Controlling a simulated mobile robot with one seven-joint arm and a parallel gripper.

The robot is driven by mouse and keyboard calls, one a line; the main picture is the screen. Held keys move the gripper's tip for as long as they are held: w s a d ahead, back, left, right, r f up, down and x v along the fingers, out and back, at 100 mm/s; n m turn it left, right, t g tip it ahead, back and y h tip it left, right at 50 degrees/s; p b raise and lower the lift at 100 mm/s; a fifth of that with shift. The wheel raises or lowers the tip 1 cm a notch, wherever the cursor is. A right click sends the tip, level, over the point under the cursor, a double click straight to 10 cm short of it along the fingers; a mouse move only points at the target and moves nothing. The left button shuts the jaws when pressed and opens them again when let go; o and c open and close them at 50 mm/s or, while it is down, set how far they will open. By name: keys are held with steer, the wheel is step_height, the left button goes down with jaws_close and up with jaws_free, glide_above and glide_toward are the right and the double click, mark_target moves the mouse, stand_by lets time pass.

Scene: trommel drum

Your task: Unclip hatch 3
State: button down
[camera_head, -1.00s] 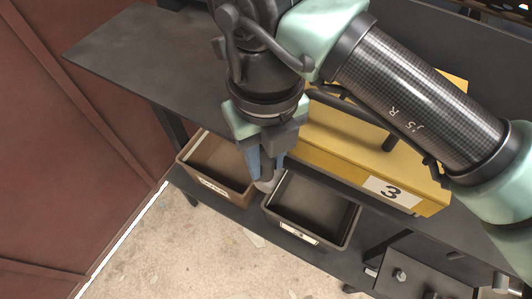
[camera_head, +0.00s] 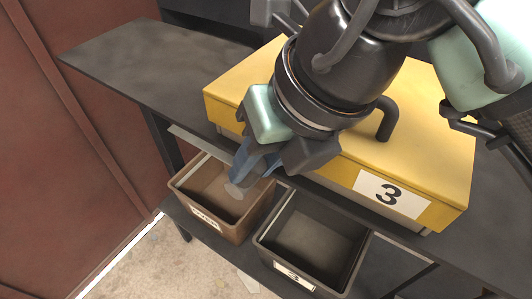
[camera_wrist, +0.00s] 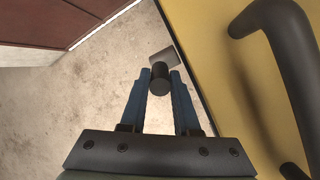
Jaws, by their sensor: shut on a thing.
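Hatch 3 is a yellow box-like cover (camera_head: 300,110) with a black handle (camera_head: 385,120) and a white label with a 3 (camera_head: 392,194). It also fills the right of the wrist view (camera_wrist: 225,60). My gripper (camera_head: 240,182) points down in front of the hatch's left front side, above the brown bin. In the wrist view its blue fingers (camera_wrist: 160,82) are shut on a small dark cylindrical clip (camera_wrist: 160,84) with a grey plate at its far end. The plate lies close to the hatch edge; I cannot tell whether they touch. My wrist hides part of the hatch.
A brown bin (camera_head: 182,184) and a dark grey bin marked 3 (camera_head: 263,243) stand side by side below the hatch. A dark metal shelf (camera_head: 140,65) extends left of the hatch. A red-brown wall (camera_head: 60,150) stands at far left.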

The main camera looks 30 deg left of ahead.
steer(key=d+f+y+b, duration=0.1)
steer(key=b, duration=0.2)
steer(key=shift+y, duration=0.4)
steer(key=shift+d+r+y+b, duration=0.15)
steer(key=shift+y+b, duration=0.25)
steer(key=shift+b, duration=0.25)
steer(key=c, duration=0.9)
jaws_free()
steer(key=v, duration=1.3)
